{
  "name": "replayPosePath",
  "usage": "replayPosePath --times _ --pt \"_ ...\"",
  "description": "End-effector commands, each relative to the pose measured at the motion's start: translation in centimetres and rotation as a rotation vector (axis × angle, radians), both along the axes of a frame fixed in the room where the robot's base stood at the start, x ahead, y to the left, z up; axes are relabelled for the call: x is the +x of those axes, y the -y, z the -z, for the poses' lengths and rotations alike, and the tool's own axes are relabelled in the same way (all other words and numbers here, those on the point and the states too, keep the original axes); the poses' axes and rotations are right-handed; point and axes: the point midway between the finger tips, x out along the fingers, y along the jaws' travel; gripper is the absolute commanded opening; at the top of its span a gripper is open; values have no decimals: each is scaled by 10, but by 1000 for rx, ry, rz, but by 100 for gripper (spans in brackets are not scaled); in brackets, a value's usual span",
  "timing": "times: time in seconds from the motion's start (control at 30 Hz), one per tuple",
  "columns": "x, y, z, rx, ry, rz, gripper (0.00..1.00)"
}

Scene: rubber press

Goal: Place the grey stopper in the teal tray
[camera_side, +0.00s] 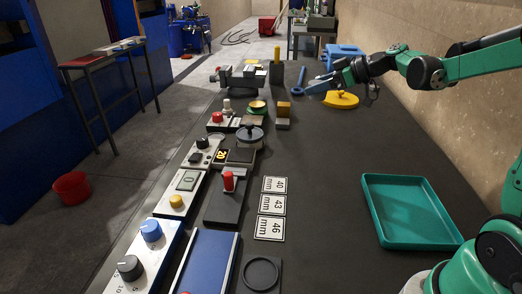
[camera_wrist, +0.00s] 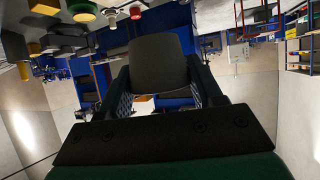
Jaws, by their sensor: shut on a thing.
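My gripper (camera_side: 318,85) is over the far part of the dark bench in the side view, above the bench top and left of a yellow piece. In the wrist view the grey stopper (camera_wrist: 158,62), dark with a broad flat face, is between my two fingers, and my gripper is shut on it. In the side view the stopper is too small to tell apart from the fingertips. The teal tray (camera_side: 405,205) lies empty on the near right of the bench, well away from my gripper.
A yellow piece (camera_side: 341,100) and a blue wrench-like tool (camera_side: 299,82) are close to my gripper. A dark block with a yellow top (camera_side: 276,68) stands further left. Several instruments and size cards (camera_side: 271,204) line the left side. The bench between the yellow piece and tray is clear.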

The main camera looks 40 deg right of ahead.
Motion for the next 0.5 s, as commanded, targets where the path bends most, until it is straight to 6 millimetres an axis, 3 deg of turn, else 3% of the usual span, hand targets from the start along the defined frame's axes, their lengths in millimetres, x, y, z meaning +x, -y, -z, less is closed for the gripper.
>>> replayPosePath --times 0.03,0.2,0.3,0.5 --pt "-3 -18 4 0 0 38 0" --pt "-21 -67 16 -3 3 241 0" --pt "-34 -91 18 -6 5 343 0" --pt "-55 -120 17 -4 5 440 0"
